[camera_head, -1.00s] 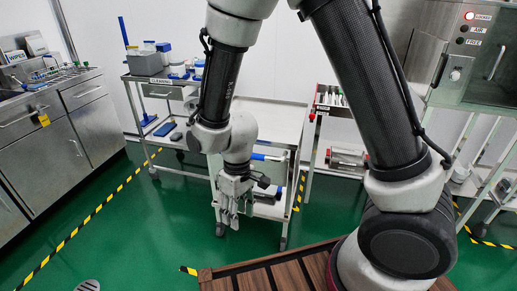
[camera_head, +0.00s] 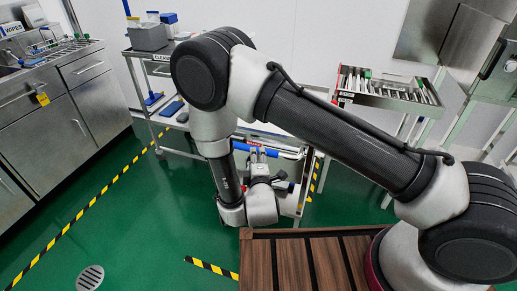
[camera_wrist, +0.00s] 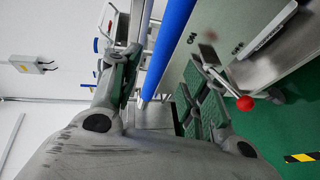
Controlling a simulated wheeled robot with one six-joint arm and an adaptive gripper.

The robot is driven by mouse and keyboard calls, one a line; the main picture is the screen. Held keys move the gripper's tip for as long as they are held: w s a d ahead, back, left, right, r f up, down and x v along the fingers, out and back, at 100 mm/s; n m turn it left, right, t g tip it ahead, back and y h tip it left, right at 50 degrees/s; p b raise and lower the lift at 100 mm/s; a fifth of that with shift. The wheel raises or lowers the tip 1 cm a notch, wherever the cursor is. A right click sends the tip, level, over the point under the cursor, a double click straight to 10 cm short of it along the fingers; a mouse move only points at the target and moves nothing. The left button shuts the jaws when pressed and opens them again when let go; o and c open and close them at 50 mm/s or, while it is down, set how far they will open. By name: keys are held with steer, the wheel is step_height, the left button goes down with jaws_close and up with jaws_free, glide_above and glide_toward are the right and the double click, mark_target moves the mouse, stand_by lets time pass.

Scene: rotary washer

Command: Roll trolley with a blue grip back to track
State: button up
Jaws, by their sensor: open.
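The trolley (camera_head: 303,197) is pale metal and stands in the gap between two side tables, mostly hidden behind my arm. Its blue grip (camera_head: 284,154) runs across its near upper side. My gripper (camera_head: 258,153) is at the grip, pointing away from the head camera. In the wrist view the blue grip (camera_wrist: 172,40) runs as a long bar from the top edge down to between the two spread fingers of my gripper (camera_wrist: 155,85). The fingers are open, one on each side of the bar's line. I cannot tell whether either touches it.
A steel counter (camera_head: 65,110) stands at left. A table (camera_head: 140,53) with bins is behind my arm, and a rack with a tray (camera_head: 390,90) stands to the right. Yellow-black floor tape (camera_head: 85,210) marks lanes. A brown slatted top (camera_head: 310,262) is in front. Green floor is free at left.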

steer(key=x, duration=0.7)
steer(key=shift+w, duration=0.1)
jaws_close()
